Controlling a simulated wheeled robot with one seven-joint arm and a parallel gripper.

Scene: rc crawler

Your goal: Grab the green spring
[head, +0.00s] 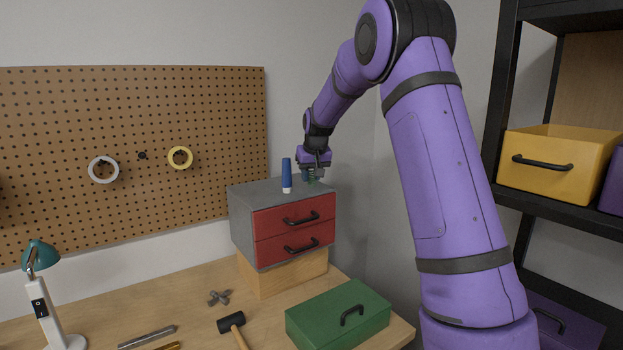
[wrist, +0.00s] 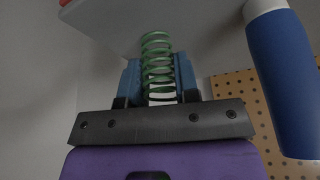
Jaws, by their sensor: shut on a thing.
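The green spring (wrist: 156,48) stands between the two blue fingertips of my gripper (wrist: 158,80) in the wrist view. My gripper is shut on it, with the coils showing between and beyond the fingers. In the head view my gripper (head: 313,174) is low over the top of the grey cabinet (head: 258,190) with red drawers. Only a small bit of the green spring (head: 311,181) shows there, mostly hidden by the fingers. I cannot tell whether the spring touches the cabinet top.
A blue bottle with a white end (head: 286,175) stands on the cabinet left of my gripper; it also shows in the wrist view (wrist: 283,85). A pegboard (head: 130,150) is on the wall behind. A green toolbox (head: 338,312) and mallet (head: 231,322) lie on the workbench below.

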